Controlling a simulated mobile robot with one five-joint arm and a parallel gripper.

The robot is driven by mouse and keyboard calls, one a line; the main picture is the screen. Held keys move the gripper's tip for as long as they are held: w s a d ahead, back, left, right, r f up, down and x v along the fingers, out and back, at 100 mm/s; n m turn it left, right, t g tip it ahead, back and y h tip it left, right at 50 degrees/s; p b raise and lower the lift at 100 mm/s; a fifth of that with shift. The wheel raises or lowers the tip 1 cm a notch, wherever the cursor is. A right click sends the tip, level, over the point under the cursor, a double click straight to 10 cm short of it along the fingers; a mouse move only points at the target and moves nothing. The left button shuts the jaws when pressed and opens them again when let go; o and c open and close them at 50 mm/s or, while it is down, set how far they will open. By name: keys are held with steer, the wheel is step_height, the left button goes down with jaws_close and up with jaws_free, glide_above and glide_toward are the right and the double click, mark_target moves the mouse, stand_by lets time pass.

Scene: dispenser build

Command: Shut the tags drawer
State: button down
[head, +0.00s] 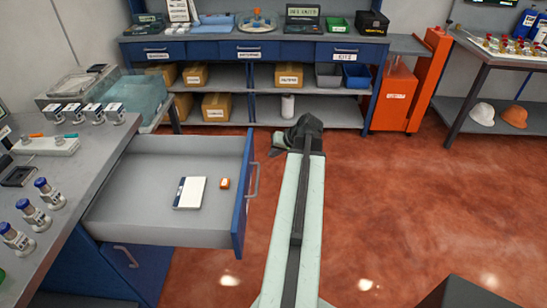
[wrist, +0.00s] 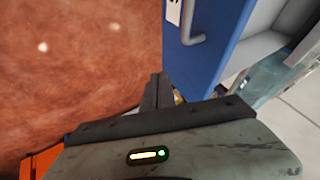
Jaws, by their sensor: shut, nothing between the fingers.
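A drawer (head: 241,208) with a blue front and grey inside stands pulled far out of the left-hand bench in the head view. Its metal handle (head: 255,181) faces right. A white-and-blue notepad or box and a small orange item lie inside. In the wrist view the blue drawer front (wrist: 215,55) shows its handle (wrist: 193,28) and part of a white label, too cut off to read. My gripper (head: 278,148) is beyond and right of the drawer's far front corner, shut and empty. In the wrist view its fingers (wrist: 158,92) point towards the drawer front, apparently apart from it.
The left bench (head: 100,150) holds several vials and jars. A back bench (head: 210,63) has labelled drawers above shelves of boxes. An orange cabinet (head: 398,98) and a right-hand table (head: 495,58) stand beyond. The red floor to the right is clear.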

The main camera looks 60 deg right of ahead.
steer(key=w+a+f+b, duration=0.1)
steer(key=w+f+b, duration=0.2)
steer(key=w, duration=0.3)
steer(key=shift+w+a+f, duration=0.25)
steer(key=shift+a+f, duration=0.15)
steer(key=shift+f, duration=0.3)
steer(key=shift+w, duration=0.15)
